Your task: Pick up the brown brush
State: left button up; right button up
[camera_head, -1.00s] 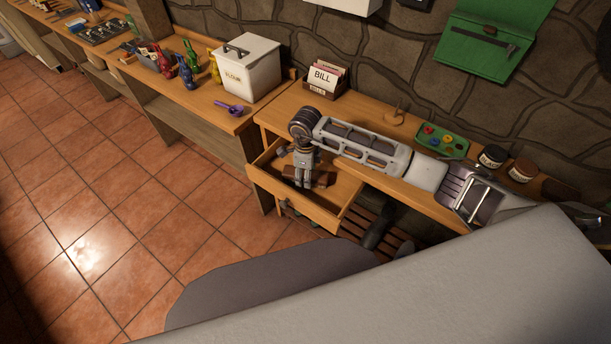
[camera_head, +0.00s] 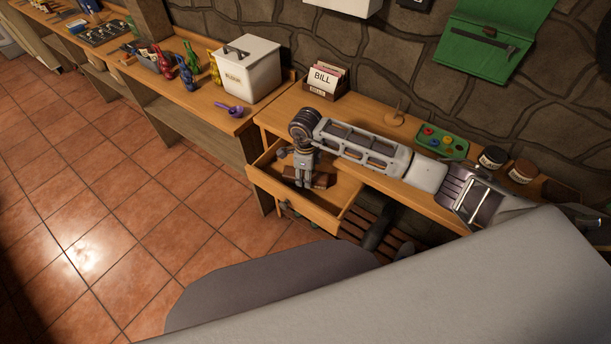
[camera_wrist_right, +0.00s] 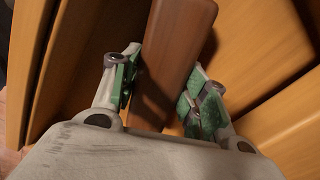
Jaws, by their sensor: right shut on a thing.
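The brown brush (camera_wrist_right: 178,50) shows in the right wrist view as a long brown block between the two green-padded fingers of my right gripper (camera_wrist_right: 160,95). The gripper is shut on it. In the head view my right gripper (camera_head: 303,178) points down into the open wooden drawer (camera_head: 345,190), and part of the brush (camera_head: 322,181) shows beside the fingers. My left gripper is not in view.
The drawer's walls stand close around the gripper. On the desk above are a bill box (camera_head: 325,82), a green tray of coloured pieces (camera_head: 441,141) and jars (camera_head: 492,157). A flour box (camera_head: 247,70) and purple scoop (camera_head: 230,109) stand on the left counter.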

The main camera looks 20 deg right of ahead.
jog(key=shift+r, duration=0.15)
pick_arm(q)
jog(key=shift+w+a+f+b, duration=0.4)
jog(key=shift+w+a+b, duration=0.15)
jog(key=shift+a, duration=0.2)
pick_arm(e)
notch_tip(320, 180, up, 18)
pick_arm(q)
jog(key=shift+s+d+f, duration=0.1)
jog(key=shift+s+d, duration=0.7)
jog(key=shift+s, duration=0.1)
pick_arm(e)
jog(key=shift+s+f, duration=0.1)
jog(key=shift+f, duration=0.1)
